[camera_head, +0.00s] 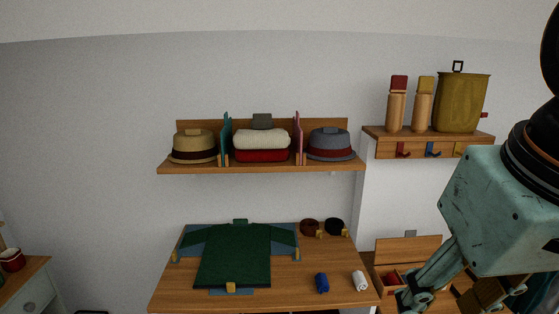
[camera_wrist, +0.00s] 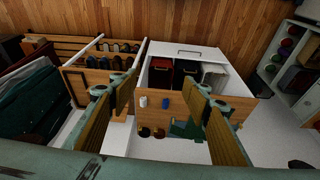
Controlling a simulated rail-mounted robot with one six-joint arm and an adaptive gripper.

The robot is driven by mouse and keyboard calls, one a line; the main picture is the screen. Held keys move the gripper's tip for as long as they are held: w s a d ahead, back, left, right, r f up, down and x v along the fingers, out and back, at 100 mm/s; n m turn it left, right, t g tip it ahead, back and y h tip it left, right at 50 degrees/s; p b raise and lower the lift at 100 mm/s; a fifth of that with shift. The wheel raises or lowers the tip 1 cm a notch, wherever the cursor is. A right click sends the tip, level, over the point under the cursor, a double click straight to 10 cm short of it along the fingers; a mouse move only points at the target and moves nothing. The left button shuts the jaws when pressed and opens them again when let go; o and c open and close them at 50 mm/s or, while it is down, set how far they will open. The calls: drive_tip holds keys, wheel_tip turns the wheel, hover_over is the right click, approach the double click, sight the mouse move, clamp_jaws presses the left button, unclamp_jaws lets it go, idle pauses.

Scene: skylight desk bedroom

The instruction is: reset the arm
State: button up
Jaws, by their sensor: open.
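My mint-green arm (camera_head: 490,215) fills the right side of the head view, with its gripper pointing down and partly cut off by the bottom edge. In the wrist view, my gripper (camera_wrist: 160,88) has its two wood-coloured finger pads spread wide apart. Nothing is held between them. The gripper is to the right of the wooden desk (camera_head: 310,265), in front of an open wooden box (camera_head: 408,245) with a red thing in it. The fingertips are partly hidden in the head view.
A green garment (camera_head: 233,255) lies on the desk beside a blue roll (camera_head: 322,283) and white roll (camera_head: 359,281). A wall shelf (camera_head: 260,169) holds hats and folded clothes. A peg shelf (camera_head: 425,139) holds bottles and an olive bin (camera_head: 460,102) near my arm.

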drive_tip(key=s, duration=0.1)
drive_tip(key=s+f, duration=0.1)
drive_tip(key=s, duration=0.1)
drive_tip(key=shift+s+a+f, duration=0.15)
drive_tip(key=shift+s+a, duration=0.1)
drive_tip(key=shift+s, duration=0.15)
